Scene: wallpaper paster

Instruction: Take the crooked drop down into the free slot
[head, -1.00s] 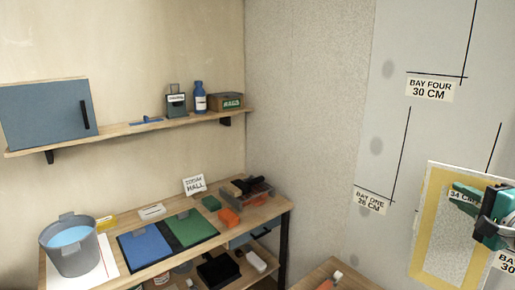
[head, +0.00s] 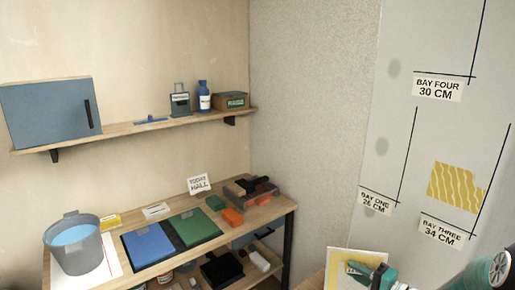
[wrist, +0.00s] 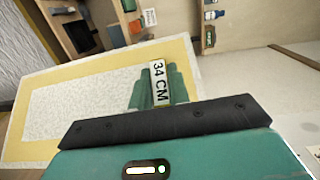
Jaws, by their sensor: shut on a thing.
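The drop (head: 338,268) is a pale speckled sheet with a yellow border, low at the bottom edge of the head view and partly cut off. In the wrist view the drop (wrist: 90,108) stretches out beyond the dark jaw and looks tilted. A green grip on it carries a "34 CM" label (wrist: 158,83). My gripper (head: 376,272) is shut on the green grip; its dark jaw (wrist: 165,118) hides the near edge of the sheet.
Yellow wavy paste (head: 455,187) covers the wall above the "BAY THREE 34 CM" label (head: 443,231).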

